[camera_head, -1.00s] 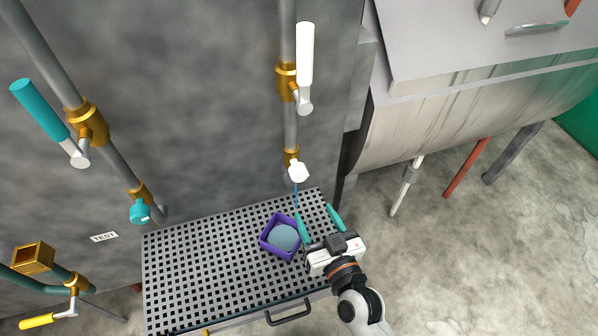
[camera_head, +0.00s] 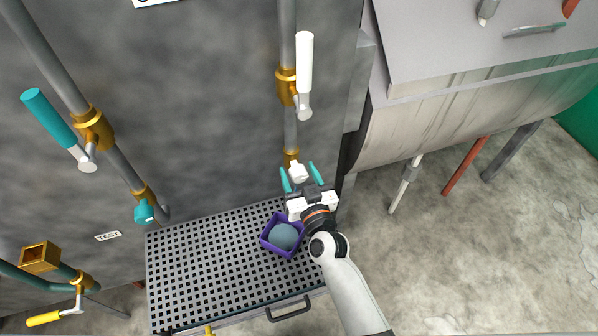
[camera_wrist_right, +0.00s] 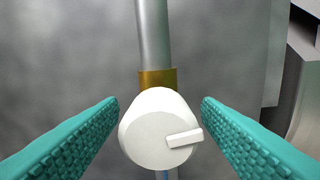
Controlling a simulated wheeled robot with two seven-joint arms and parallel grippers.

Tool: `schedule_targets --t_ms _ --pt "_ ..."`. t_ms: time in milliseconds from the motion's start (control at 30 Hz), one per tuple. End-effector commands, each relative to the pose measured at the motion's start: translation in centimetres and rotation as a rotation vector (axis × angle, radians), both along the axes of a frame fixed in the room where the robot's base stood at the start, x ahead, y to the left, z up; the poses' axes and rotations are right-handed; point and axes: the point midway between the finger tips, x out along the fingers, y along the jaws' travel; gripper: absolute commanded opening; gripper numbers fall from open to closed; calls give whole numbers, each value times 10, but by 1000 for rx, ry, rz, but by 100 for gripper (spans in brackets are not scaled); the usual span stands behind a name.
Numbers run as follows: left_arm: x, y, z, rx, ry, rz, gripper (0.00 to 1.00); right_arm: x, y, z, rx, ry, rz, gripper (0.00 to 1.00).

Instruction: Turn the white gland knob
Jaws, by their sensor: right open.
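The white gland knob (camera_head: 298,172) sits at the lower end of the right pipe, just below a brass fitting. My right gripper (camera_head: 301,177) is open, with its teal fingers on either side of the knob. In the right wrist view, the white knob (camera_wrist_right: 158,130) has a round face with a small raised bar pointing right. The fingers of my right gripper (camera_wrist_right: 160,112) stand apart to its left and right, with a visible gap on both sides. My left gripper is not in view.
A purple box (camera_head: 267,242) with a blue-grey ball (camera_head: 284,236) stands on the perforated grate (camera_head: 200,270) below my right gripper. A long white lever (camera_head: 305,65) is on the pipe above the knob. A teal knob (camera_head: 145,211) and teal lever (camera_head: 48,117) are at left.

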Motion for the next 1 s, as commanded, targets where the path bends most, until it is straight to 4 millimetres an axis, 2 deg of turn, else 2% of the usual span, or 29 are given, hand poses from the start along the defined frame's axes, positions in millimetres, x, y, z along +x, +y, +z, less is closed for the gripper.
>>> schedule_targets --t_ms 267,567,733,1000 --pt "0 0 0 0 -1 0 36 2 0 -1 0 1 0 59" --pt "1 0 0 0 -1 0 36 1 0 -1 -1 1 0 14" --pt "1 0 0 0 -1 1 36 1 0 0 46 15 0 14" --pt "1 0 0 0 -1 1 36 2 0 -1 305 99 1 14"
